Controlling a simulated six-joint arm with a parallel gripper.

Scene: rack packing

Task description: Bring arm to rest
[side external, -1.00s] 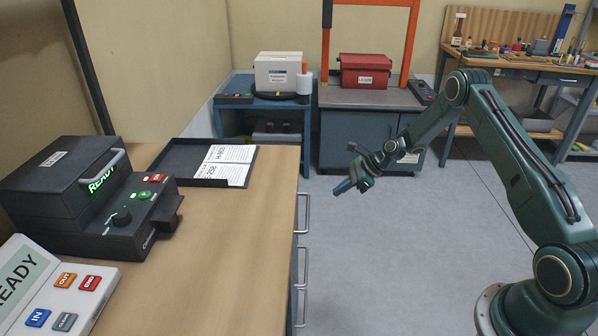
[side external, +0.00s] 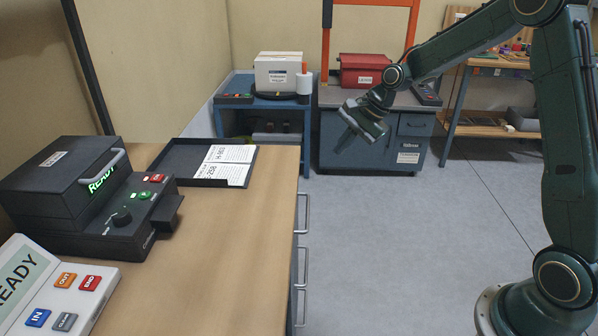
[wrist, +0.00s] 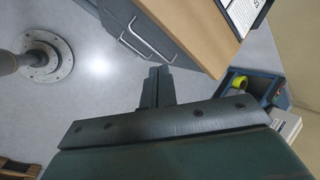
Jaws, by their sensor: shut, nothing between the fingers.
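My gripper (side external: 343,146) hangs in free air to the right of the wooden desk, in front of the grey-blue cabinet as seen in the side external view. Its fingers point down and to the left. In the wrist view the two fingers (wrist: 157,74) are shut together with nothing between them, above the floor near the desk's drawer side.
The wooden desk (side external: 235,230) carries a black READY machine (side external: 60,195), a dark tray (side external: 175,160) with printed sheets and a button panel (side external: 62,300). A blue cart (side external: 262,115) and a cabinet (side external: 345,145) stand behind. The floor (side external: 410,250) around my arm is clear.

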